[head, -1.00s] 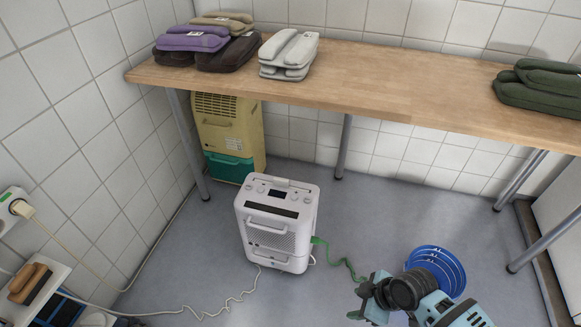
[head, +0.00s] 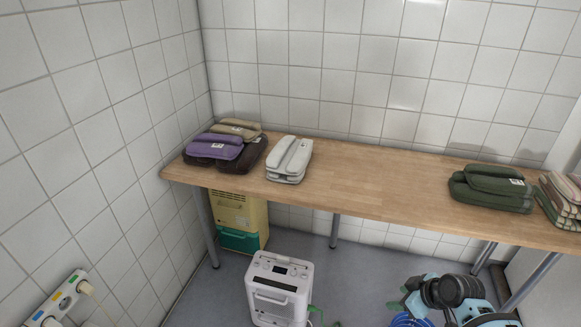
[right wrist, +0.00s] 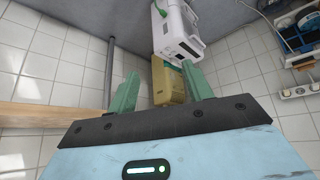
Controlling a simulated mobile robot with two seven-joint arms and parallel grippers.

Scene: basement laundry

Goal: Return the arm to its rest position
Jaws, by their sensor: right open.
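My right gripper (head: 408,297) is at the lower right of the head view, above the floor in front of the wooden bench. In the right wrist view its two green fingers (right wrist: 161,88) stand wide apart with nothing held between them. The white dehumidifier (head: 280,290) stands on the floor to the left of the gripper, apart from it. It also shows in the right wrist view (right wrist: 178,30), beyond the fingers. My left gripper is in neither view.
The wooden bench (head: 390,195) carries folded purple (head: 215,152), grey (head: 289,158) and green (head: 490,188) bundles. A yellow unit (head: 235,215) stands under it. A blue hose coil (head: 408,321) lies below my gripper. A power strip (head: 66,295) is on the left wall.

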